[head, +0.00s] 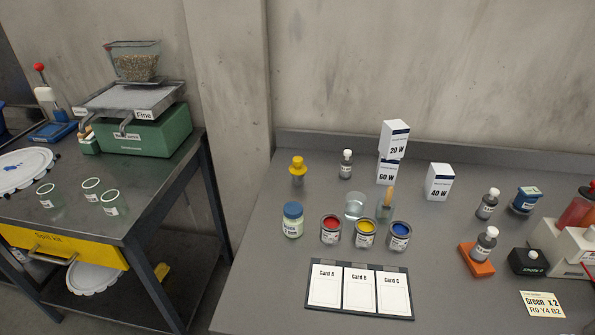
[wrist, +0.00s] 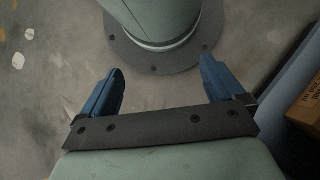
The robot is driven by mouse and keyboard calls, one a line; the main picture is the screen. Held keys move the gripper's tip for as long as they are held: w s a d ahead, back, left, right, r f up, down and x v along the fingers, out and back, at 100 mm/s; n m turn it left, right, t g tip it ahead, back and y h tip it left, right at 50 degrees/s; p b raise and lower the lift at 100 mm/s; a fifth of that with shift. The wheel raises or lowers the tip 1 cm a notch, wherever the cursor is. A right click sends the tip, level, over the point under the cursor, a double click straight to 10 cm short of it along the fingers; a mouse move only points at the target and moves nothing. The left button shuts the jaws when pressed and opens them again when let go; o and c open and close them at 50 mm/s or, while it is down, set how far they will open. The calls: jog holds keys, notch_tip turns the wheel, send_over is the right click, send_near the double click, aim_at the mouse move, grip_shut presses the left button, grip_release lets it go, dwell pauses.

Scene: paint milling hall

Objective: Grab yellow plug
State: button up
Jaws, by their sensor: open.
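A yellow plug (head: 297,162) with a knob-like top sits on a small clear or greyish vessel (head: 298,179) at the back left of the grey bench in the head view. It looks upright. My gripper (wrist: 161,68) shows only in the wrist view, with its two blue fingers wide apart and nothing between them. It faces the floor and my round base flange. The plug does not show in the wrist view, and my gripper does not show in the head view, so the gap between them cannot be told.
A blue-lidded jar (head: 292,220) stands in front of the plug, and a white-capped bottle (head: 346,164) to its right. Paint cans, a beaker (head: 355,205) and white boxes (head: 440,181) stand further right. A card board (head: 360,313) lies in front. A cardboard box (wrist: 306,108) is near my gripper.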

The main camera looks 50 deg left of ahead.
dwell(0.3)
jog(key=c, duration=0.3)
